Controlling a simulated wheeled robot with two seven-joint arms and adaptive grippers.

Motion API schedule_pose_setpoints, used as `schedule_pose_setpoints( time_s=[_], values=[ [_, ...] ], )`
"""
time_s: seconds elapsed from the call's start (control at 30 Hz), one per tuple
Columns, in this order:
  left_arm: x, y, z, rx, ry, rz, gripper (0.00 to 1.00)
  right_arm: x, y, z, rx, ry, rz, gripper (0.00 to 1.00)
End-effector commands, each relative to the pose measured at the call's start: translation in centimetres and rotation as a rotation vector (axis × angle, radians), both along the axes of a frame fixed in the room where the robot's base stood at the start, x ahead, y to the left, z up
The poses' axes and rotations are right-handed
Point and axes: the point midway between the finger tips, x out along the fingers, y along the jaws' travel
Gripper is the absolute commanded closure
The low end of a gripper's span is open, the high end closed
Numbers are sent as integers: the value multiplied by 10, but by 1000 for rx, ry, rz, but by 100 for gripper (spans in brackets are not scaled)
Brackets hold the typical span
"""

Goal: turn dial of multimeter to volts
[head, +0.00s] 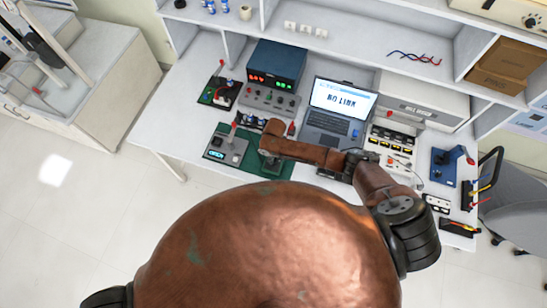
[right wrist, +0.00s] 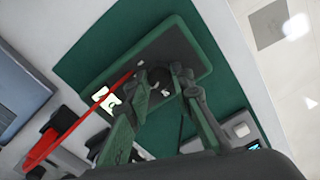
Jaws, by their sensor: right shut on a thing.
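The multimeter (right wrist: 190,50) is a dark flat box lying on a green mat (right wrist: 82,55), with a small pale lit display (right wrist: 103,97). My right gripper (right wrist: 160,82) is over its face, with its two fingers closed around the dark round dial. The fingers cover most of the dial, so its pointer and the markings cannot be read. In the head view my right gripper (head: 270,165) is over the green mat (head: 272,188), and my arm hides most of the multimeter. My left gripper is not in view.
A grey device with a lit display (head: 226,149) stands left of the gripper. An open laptop (head: 335,112) is to the right, and a power supply (head: 277,64) stands behind. A red lead (right wrist: 75,128) runs close to the fingers.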

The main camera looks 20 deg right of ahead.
Motion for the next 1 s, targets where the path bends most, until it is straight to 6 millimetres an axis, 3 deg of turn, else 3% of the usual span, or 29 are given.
schedule_pose_setpoints(
  time_s=[0.27, 0.3, 0.53, 0.87, 1.0],
  values=[
    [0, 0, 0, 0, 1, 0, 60, 0, 0, -1, -1, 1, 0, 100],
    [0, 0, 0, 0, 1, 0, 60, 0, 0, -1, -1, 1, 0, 78],
    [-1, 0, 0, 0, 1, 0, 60, 0, 0, 0, -1, 1, 1, 62],
    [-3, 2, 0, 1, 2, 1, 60, 0, 0, 2, 1, -1, 1, 61],
    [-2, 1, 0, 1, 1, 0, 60, 1, 0, 17, 3, -2, 2, 61]
  ],
)
